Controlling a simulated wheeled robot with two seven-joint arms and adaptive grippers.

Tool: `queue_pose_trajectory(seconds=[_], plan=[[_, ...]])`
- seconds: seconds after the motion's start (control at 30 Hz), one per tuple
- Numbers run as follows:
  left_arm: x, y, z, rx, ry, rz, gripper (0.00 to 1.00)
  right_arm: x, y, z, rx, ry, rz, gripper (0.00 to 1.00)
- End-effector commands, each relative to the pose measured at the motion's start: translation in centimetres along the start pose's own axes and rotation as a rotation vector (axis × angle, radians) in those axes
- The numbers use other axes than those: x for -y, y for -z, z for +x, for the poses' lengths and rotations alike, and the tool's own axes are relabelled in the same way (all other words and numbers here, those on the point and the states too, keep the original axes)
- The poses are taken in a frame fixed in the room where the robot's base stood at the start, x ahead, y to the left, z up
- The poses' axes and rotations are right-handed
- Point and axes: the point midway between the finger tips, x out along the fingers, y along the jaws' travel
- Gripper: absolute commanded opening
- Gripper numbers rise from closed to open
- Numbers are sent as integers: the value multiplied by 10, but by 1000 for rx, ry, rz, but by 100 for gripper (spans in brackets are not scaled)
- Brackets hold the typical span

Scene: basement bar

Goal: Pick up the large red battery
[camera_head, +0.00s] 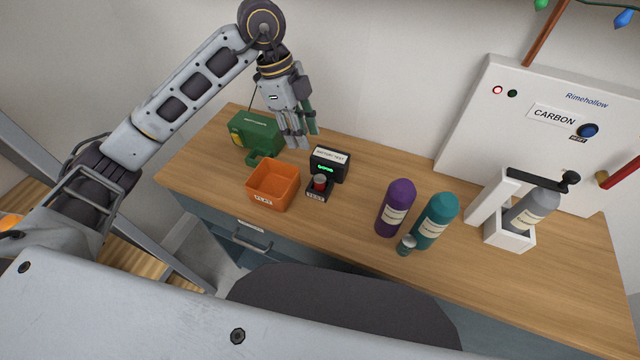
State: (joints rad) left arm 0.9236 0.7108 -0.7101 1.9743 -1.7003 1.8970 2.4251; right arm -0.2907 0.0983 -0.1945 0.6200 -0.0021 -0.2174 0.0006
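The battery (320,182), a short red cylinder with a grey top, stands upright in a small black tester (329,163) with a lit green display. The tester stands on the wooden counter, just right of an orange bin. My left gripper (303,138) hangs fingers-down above the back of the counter, up and left of the tester, apart from the battery. Its fingers are seen at an angle, with a dark green strip along their right side; whether they are open or shut is unclear. My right gripper is out of view.
The orange bin (272,187) and a green box (256,134) stand left of the tester. A purple bottle (397,207), a teal bottle (436,220) and a small jar (406,245) stand to its right. A white holder (508,236) with a grey bottle (533,208) is farther right.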

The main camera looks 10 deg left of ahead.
Motion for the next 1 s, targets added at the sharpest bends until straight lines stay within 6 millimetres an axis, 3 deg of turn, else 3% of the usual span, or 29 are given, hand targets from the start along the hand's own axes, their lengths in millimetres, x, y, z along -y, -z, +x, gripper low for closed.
queue_pose_trajectory(seconds=[0.27,0.8,1.0], plan=[[0,0,15,-1,-2,0,35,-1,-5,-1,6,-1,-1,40],[0,1,80,-1,-2,0,35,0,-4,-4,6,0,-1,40],[0,0,87,0,-1,1,35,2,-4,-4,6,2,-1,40]])
